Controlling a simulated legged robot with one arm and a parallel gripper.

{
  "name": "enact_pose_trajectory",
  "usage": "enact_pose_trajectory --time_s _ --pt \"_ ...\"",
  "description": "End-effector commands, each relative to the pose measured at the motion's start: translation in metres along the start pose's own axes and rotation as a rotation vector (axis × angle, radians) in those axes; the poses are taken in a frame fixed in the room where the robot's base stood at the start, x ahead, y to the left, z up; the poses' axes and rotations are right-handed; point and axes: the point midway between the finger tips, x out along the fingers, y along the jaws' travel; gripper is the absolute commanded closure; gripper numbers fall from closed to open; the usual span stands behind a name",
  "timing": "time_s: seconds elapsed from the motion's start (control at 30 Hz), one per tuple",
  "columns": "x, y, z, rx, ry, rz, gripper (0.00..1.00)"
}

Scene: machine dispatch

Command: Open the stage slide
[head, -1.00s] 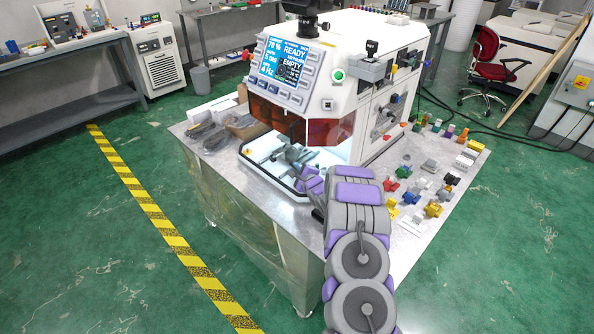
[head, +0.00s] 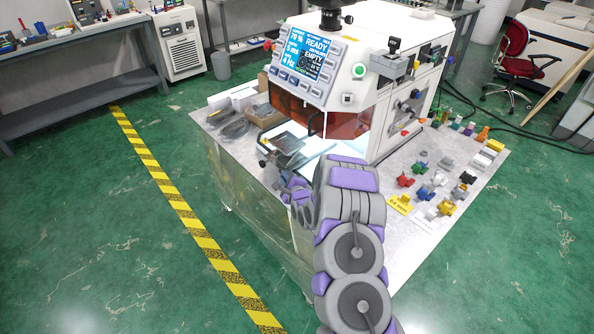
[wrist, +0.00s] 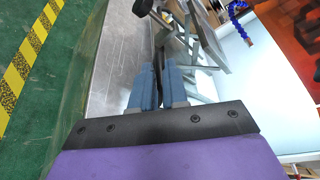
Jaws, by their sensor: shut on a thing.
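The white machine (head: 405,125) stands on the metal table with its front bay open below the orange window. Its stage slide (head: 289,137), a grey plate on a jack-like support, sticks out of the bay toward the table's front-left edge. In the wrist view the stage slide (wrist: 208,40) lies just ahead and right of my gripper (wrist: 159,75). The blue fingers are closed around a thin dark bar, which looks like the slide's handle (wrist: 159,42). In the head view my own wrist hides the fingertips and most of the handle.
The machine's screen (head: 305,53) reads READY and EMPTY. Several coloured parts (head: 430,190) lie on the table at right. A cardboard box (head: 268,114) and grey trays sit at left. Yellow-black tape (head: 180,205) marks the green floor at left, which is clear.

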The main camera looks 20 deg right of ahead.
Motion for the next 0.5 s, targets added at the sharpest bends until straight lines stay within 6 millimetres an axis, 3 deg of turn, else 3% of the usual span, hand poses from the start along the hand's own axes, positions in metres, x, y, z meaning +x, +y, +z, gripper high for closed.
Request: enact_pose_trajectory --time_s 0.03,0.1,0.5 --pt "-0.0027 0.0103 0.0024 0.002 0.003 0.015 1.00" --pt "-0.0041 0.0126 0.0058 0.002 0.003 0.013 1.00" --pt "-0.0054 0.0147 0.0081 0.001 0.004 0.013 1.00"
